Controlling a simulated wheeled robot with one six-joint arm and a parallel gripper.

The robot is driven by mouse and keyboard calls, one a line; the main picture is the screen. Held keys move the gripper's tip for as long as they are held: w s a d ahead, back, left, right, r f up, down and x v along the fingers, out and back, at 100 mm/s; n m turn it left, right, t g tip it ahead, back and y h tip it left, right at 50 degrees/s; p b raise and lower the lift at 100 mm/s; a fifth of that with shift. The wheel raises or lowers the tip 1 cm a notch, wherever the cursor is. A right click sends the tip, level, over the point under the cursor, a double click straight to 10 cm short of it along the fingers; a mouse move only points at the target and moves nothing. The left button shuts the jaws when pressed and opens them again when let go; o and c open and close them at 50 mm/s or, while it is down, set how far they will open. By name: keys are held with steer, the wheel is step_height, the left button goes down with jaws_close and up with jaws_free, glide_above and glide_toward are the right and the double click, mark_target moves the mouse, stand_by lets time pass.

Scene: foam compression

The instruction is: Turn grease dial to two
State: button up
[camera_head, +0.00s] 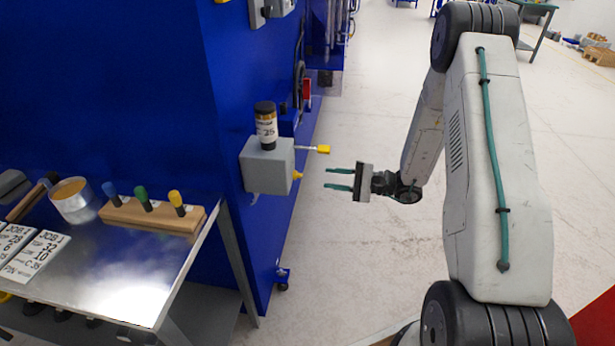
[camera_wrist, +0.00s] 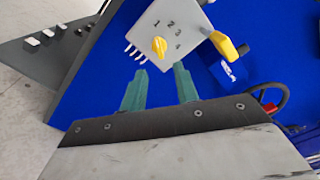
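The grease dial is a yellow knob (camera_wrist: 159,46) on the face of a grey box (camera_wrist: 172,28) marked with the numbers 1 to 4 in the wrist view. In the head view the grey box (camera_head: 268,166) is fixed to the blue machine side, with the yellow knob (camera_head: 297,175) facing my gripper. My gripper (camera_head: 339,179) is open and empty, to the right of the knob and apart from it. In the wrist view its two green fingers (camera_wrist: 160,88) point toward the box, with the knob just beyond them. Which number the knob points to is unclear.
A yellow-handled lever (camera_head: 323,149) sticks out of the box above the knob; it also shows in the wrist view (camera_wrist: 224,46). A dark labelled canister (camera_head: 266,128) stands on the box. A metal table (camera_head: 140,270) stands at left. Floor right of the machine is clear.

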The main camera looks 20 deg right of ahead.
mark_target(297, 175)
steer(key=x, duration=0.7)
steer(key=shift+a, duration=0.4)
steer(key=shift+w, duration=0.1)
jaws_close()
